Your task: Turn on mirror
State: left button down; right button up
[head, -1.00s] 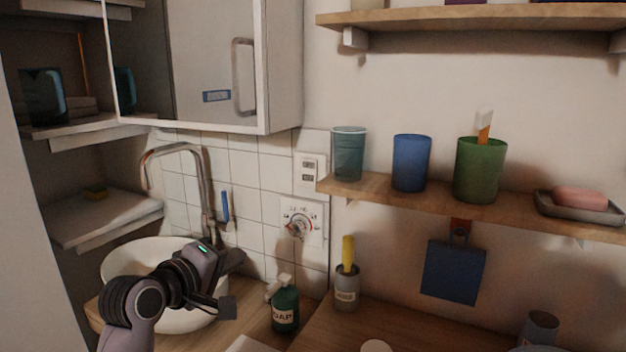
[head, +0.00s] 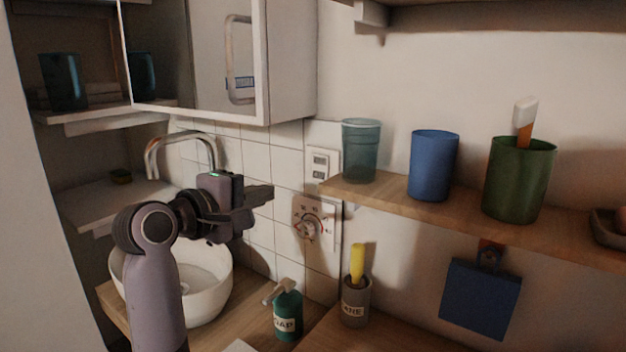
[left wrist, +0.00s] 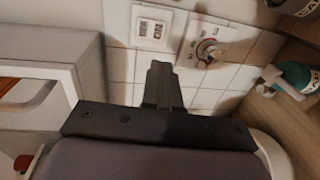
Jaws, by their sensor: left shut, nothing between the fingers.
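The mirror cabinet (head: 190,55) hangs at the upper left in the head view, with a mirrored front and a looped handle shape showing at its right. A white double-rocker switch plate (head: 320,166) is on the tiles below and right of it; it also shows in the left wrist view (left wrist: 152,27). A round dial (head: 309,228) sits on a plate just below the switches. My left gripper (head: 266,196) is shut and empty, left of the switch plate and dial and apart from both. Its dark fingers (left wrist: 159,72) point toward the tiles. My right gripper is not in view.
A soap bottle (head: 287,312) and a grey holder (head: 355,302) stand on the counter. A wooden shelf (head: 385,203) with several cups juts out right of the switches.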

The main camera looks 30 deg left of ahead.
aim_at(318, 178)
pick_arm(q)
jog(key=w, duration=0.4)
jog(key=w+d+f, duration=0.1)
jog(key=w, duration=0.4)
jog(key=w+d+p, duration=0.1)
jog(key=w, duration=0.3)
jog(key=shift+w+f, duration=0.35)
jog(key=shift+w, duration=0.05)
jog(key=shift+w+f+t+b, duration=0.2)
jog(key=shift+t+b, duration=0.1)
jog(key=shift+b, duration=0.1)
jog(key=shift+r, duration=0.1)
